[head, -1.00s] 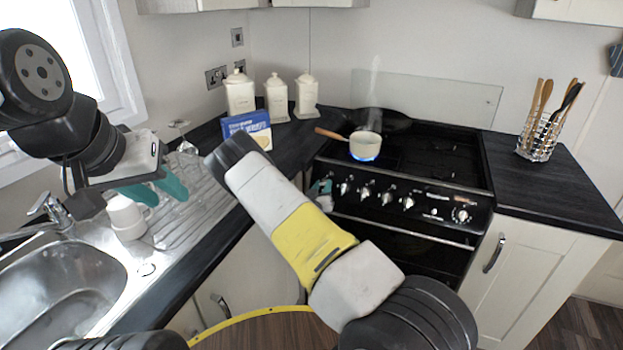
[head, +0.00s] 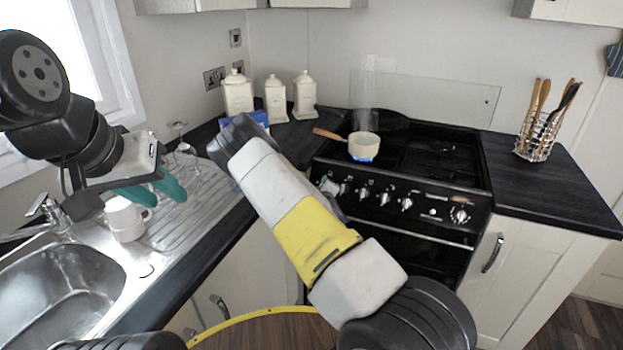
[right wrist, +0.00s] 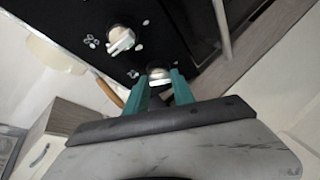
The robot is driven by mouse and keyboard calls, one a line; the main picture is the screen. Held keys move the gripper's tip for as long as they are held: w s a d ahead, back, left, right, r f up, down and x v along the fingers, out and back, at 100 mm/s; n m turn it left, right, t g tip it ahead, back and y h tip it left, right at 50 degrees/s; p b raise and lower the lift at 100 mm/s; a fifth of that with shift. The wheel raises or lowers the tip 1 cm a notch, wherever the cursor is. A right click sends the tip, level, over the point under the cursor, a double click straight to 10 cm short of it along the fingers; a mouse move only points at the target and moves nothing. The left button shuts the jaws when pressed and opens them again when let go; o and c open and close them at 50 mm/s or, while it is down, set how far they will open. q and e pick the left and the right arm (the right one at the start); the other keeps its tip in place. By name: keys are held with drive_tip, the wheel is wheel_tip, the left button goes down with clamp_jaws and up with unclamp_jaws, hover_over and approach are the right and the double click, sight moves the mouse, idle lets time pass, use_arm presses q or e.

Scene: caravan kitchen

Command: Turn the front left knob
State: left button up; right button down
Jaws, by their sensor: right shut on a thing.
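The black cooker (head: 450,222) has a row of silver knobs along its front. The leftmost knob is held between the teal fingers of my right gripper (right wrist: 160,92); the knob (right wrist: 158,74) shows between the fingertips in the right wrist view. A second knob (right wrist: 120,40) is beside it, clear of the fingers. In the head view my right forearm and hand cover much of the left front of the cooker. My left gripper (head: 163,190) is open and empty, above the draining board next to a white mug (head: 126,218).
A cream pan (head: 364,146) sits over a lit blue flame, its wooden handle pointing left. Canisters (head: 275,98) and a blue box (head: 262,118) stand on the left counter. A utensil basket (head: 538,140) is on the right counter. A glass (head: 182,148) stands by the sink (head: 60,280).

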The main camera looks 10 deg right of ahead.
drive_tip(key=shift+n, duration=0.6)
drive_tip(key=shift+g, duration=0.3)
drive_tip(key=c, duration=1.1)
unclamp_jaws()
drive_tip(key=v, duration=0.7)
drive_tip(key=shift+s+r, duration=0.15)
drive_tip(key=shift+s, duration=0.2)
